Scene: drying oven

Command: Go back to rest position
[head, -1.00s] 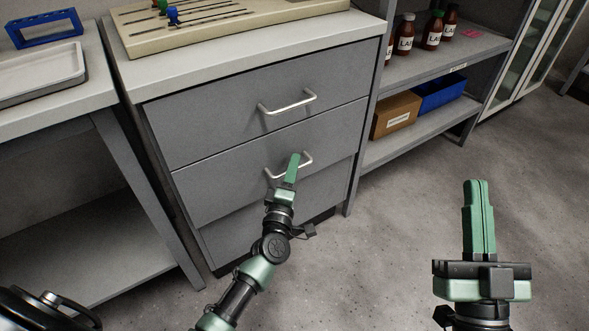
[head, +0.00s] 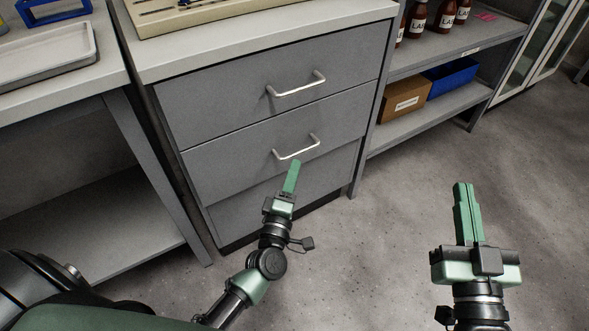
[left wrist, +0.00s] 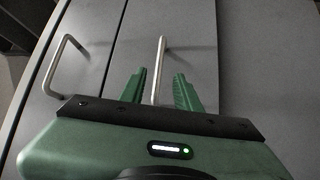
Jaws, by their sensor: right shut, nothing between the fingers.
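My left gripper (head: 292,178) is in front of the grey drawer cabinet (head: 275,120), its tips just below the middle drawer's handle (head: 297,147) in the head view. In the left wrist view its two green fingers (left wrist: 160,90) stand apart. The bar of a handle (left wrist: 158,70) shows between them in the picture, and no grip on it is visible. My right gripper (head: 467,212) is shut and empty, pointing up in the picture over the open floor at the right.
The upper drawer has its own handle (head: 297,85); the drawers look shut. A workbench (head: 60,80) with a tray stands left. A shelf (head: 440,115) at the back right holds brown bottles, a cardboard box (head: 404,101) and a blue bin (head: 452,78). The floor (head: 390,230) is clear.

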